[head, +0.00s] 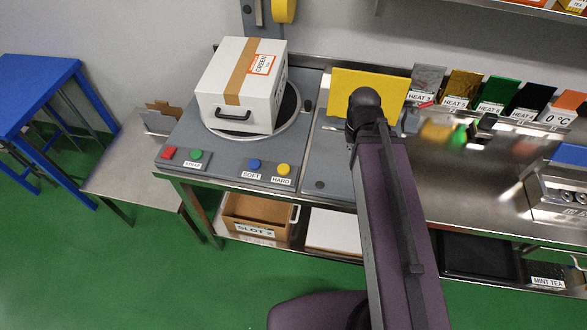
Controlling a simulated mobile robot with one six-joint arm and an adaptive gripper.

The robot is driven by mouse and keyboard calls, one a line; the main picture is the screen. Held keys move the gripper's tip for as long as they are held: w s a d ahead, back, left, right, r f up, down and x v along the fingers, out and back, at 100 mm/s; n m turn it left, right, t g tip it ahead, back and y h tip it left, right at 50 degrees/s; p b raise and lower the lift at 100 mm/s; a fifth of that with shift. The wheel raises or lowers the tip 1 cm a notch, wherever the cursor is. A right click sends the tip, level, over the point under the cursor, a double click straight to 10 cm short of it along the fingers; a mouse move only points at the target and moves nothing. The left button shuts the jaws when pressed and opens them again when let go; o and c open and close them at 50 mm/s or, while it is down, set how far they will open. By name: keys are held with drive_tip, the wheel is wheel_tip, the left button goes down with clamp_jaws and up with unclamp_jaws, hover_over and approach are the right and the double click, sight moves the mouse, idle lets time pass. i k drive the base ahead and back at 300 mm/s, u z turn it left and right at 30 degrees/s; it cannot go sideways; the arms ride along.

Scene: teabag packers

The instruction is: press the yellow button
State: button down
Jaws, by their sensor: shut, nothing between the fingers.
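The yellow button (283,169) is a round cap on the sloping front of the grey machine (225,163), above a label reading HARD. It is in plain view and nothing covers it. My arm (395,215) rises from the bottom of the head view to a dark joint, to the right of the yellow button and apart from it. My gripper does not show in this view.
A blue button (253,164), green button (196,155) and red button (169,152) share the panel. A white taped box (240,90) stands on the machine's round plate. A yellow board (350,88) is behind my arm. A blue table (35,88) stands left.

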sight(284, 170)
drive_tip(key=z, duration=0.05)
drive_tip(key=k, duration=1.35)
drive_tip(key=u, duration=1.45)
drive_tip(key=i, duration=0.5)
drive_tip(key=z, duration=0.2)
